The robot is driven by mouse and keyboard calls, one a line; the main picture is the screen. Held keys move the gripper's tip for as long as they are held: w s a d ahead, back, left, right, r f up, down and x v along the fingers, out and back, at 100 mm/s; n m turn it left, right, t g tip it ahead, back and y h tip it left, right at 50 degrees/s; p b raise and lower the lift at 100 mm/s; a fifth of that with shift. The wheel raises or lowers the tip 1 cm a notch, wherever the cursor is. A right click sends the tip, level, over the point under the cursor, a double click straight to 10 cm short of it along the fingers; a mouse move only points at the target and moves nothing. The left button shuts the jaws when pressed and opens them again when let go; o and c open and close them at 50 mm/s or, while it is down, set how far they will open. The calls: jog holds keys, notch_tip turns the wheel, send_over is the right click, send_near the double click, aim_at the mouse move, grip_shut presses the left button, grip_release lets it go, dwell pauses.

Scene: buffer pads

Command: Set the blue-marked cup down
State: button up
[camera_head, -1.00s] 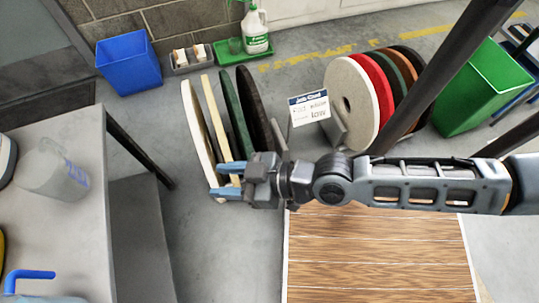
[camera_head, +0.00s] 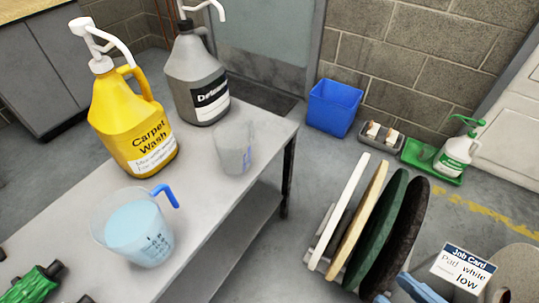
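A clear, greyish cup with blue marking (camera_head: 234,148) stands upright on the grey table (camera_head: 200,200), close to its far right edge. A larger measuring jug with a blue handle (camera_head: 138,232) and pale blue liquid stands nearer on the same table. My gripper (camera_head: 400,292) shows only in part at the bottom right edge, by the near ends of the upright pads. Its two blue fingers look apart with nothing seen between them. It is well away from the cup. The rest of the gripper is cut off by the frame.
A yellow Carpet Wash bottle (camera_head: 135,115) and a grey detergent bottle (camera_head: 197,80) with pumps stand behind the cups. Several upright pads (camera_head: 385,230) and a job card (camera_head: 463,270) are right of the table. A blue bin (camera_head: 333,106) stands by the wall.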

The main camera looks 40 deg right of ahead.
jog(key=w+f+n+t, duration=0.4)
jog(key=w+f+n, duration=0.2)
jog(key=w+n, duration=0.45)
jog(key=n+g+y+b, duration=0.35)
jog(key=n+y, duration=0.65)
jog(key=n, duration=2.2)
send_near(252, 133)
jog(key=x, duration=0.3)
jog(key=shift+g, duration=0.45)
jog(key=shift+w+d+x, duration=0.1)
jog(key=shift+d+x, duration=0.05)
jog(key=shift+x, duration=1.7)
jog(key=shift+w+d+x, duration=0.1)
jog(key=shift+d+x, duration=0.05)
jog(key=shift+x, duration=1.65)
jog(key=shift+c, duration=0.5)
grip_shut()
